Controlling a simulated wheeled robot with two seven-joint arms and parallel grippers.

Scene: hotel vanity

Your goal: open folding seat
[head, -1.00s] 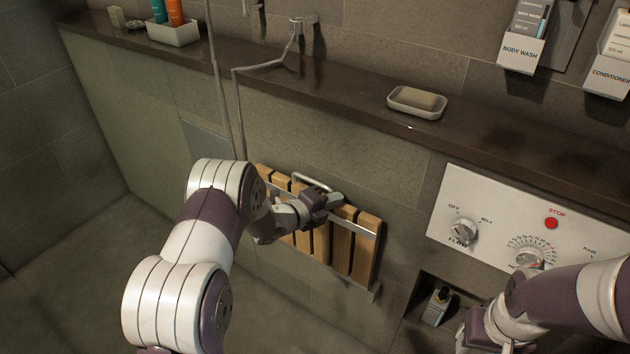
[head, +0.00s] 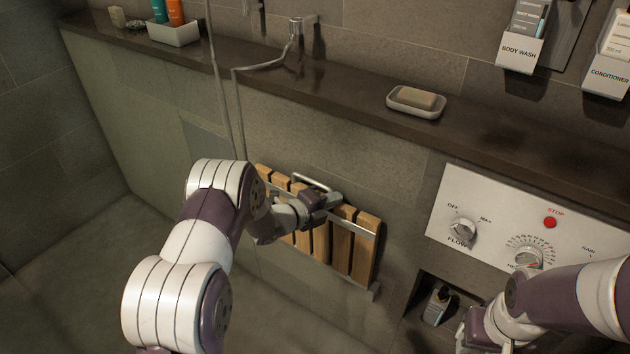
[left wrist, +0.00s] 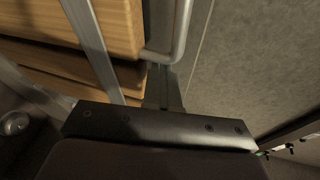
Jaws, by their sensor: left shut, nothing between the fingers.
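The folding seat (head: 342,249), made of wooden slats with metal rails, is folded up flat against the tiled wall in the head view. A metal bar handle (head: 312,182) stands at its top edge. My left gripper (head: 338,198) is shut and empty at the top of the seat, close to the handle; whether it touches cannot be told. In the left wrist view the slats (left wrist: 70,24) are at the upper left, and the handle (left wrist: 181,30) is just ahead of the fingers. My right arm enters at the lower right; its fingertips are not clearly visible.
A dark ledge (head: 345,92) runs along the wall above the seat, with a soap dish (head: 416,103) on it. A white control panel (head: 500,222) is to the right. A niche below it holds a small bottle (head: 436,306). The floor below the seat is clear.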

